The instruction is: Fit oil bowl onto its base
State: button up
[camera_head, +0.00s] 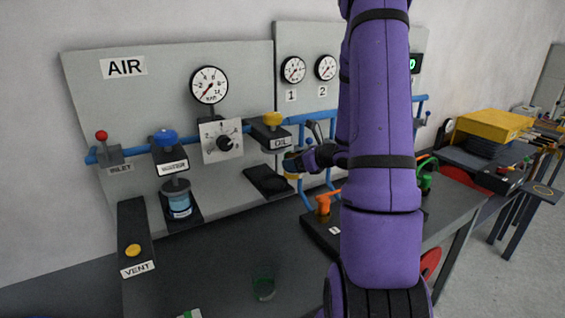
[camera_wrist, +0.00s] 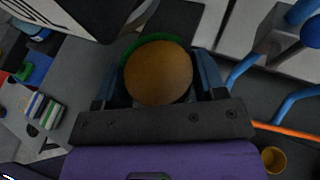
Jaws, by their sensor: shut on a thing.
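The oil bowl (camera_wrist: 158,75) is a round amber-brown cup with a green edge behind it in the wrist view. It sits between the fingers of my gripper (camera_wrist: 158,88), which is shut on it. In the head view my gripper (camera_head: 302,162) is at the panel, just right of and below the oil base. Only a small amber part of the bowl (camera_head: 290,167) shows there. The oil base is a dark block labelled OIL (camera_head: 268,134) with a yellow knob on top, on the blue pipe. The bowl looks apart from the base; the exact gap is unclear.
A dark bracket (camera_head: 268,181) sits below the oil base. Left are the water unit with a blue knob (camera_head: 165,137) and its blue bowl (camera_head: 179,203). A green-rimmed cup (camera_head: 264,287) stands on the grey bench.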

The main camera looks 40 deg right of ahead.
jog(key=shift+w+a, duration=0.1)
jog(key=shift+w, duration=0.4)
jog(key=w, duration=0.2)
jog(key=w+a, duration=0.1)
jog(key=w, duration=0.1)
jog(key=shift+s+f, duration=0.25)
jog(key=shift+f, duration=0.45)
jog(key=shift+f, duration=0.15)
jog(key=shift+f, duration=0.35)
jog(key=shift+d+f, duration=0.1)
jog(key=o, duration=1.1)
jog(key=shift+o, duration=0.2)
